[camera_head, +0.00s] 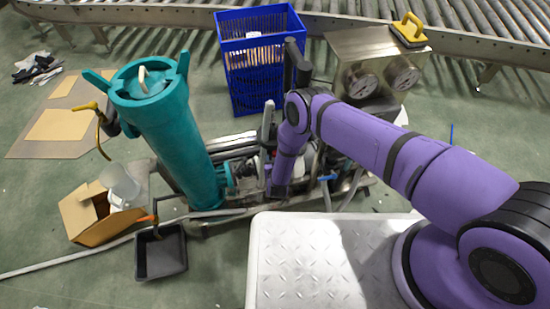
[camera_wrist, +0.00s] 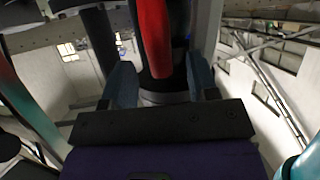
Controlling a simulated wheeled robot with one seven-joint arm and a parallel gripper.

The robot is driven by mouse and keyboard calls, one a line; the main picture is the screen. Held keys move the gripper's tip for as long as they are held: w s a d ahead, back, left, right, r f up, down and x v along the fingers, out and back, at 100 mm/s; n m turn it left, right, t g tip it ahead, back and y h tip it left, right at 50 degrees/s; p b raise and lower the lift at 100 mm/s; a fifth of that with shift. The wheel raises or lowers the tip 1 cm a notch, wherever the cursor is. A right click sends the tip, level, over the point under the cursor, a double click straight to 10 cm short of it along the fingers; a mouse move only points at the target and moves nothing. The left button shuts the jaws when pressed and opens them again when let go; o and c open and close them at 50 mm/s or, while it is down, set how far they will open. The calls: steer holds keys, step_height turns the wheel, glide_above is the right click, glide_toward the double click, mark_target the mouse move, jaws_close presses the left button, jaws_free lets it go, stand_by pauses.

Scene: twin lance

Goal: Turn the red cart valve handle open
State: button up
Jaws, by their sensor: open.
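The red valve handle (camera_wrist: 155,38) shows in the wrist view as a red bar with a dark lower end. It stands upright in the picture, between the two fingers of my gripper (camera_wrist: 161,84). The fingers are apart, one on each side of the handle; I cannot tell whether either touches it. In the head view, my purple arm reaches down to the cart (camera_head: 205,215) beside the large teal cylinder (camera_head: 165,125). There the red handle and my fingertips cannot be made out behind the arm and the cart's fittings.
A blue crate (camera_head: 240,85) and a metal box with two gauges (camera_head: 375,55) stand behind the cart. A black tray (camera_head: 155,270) and an open cardboard box (camera_head: 85,225) lie to the left. A roller conveyor (camera_head: 180,12) runs along the back.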

steer(key=v, duration=0.8)
steer(key=shift+s+r, duration=0.15)
steer(key=shift+s, duration=0.2)
steer(key=shift+s+d, duration=0.1)
